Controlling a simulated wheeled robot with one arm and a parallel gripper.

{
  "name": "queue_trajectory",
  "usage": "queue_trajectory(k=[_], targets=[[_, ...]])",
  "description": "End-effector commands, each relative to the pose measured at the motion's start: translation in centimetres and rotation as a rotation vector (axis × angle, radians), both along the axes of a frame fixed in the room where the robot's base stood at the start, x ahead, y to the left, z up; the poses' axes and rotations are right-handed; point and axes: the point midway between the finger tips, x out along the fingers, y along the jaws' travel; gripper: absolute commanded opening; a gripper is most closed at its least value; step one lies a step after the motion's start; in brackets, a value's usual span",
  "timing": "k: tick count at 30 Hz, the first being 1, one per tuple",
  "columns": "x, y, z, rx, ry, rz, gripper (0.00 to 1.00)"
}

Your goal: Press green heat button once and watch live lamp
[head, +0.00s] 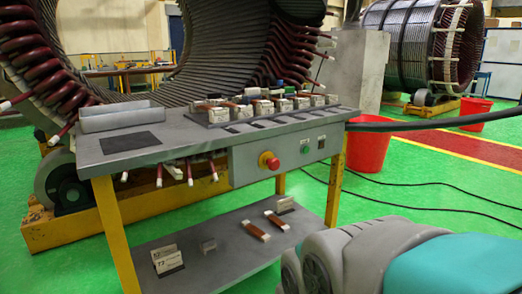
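A grey control box (245,166) is fixed under the front edge of the workbench. It carries a large red mushroom knob (269,161) on a yellow collar. To its right is a small green round button (305,149), likely the heat button. Further right is a small pale round fitting (321,143), which may be the live lamp. It is too small to tell whether it is lit. Nothing is touching the box or its buttons. My gripper is not in view.
The grey bench top (170,135) holds an open metal tray (122,116) and a row of small blocks (270,108). Below is a shelf (215,245) with label cards. A red bucket (370,148) and cables are at right. A large stator (215,55) stands close behind.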

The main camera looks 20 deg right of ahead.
Motion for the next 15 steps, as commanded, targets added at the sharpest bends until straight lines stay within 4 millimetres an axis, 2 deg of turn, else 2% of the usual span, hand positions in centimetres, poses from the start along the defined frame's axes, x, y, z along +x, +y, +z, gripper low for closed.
queue_trajectory(k=[1, 6, 15], targets=[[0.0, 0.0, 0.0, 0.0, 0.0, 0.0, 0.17], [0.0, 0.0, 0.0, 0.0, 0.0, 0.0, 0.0], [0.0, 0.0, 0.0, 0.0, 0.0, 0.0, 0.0]])
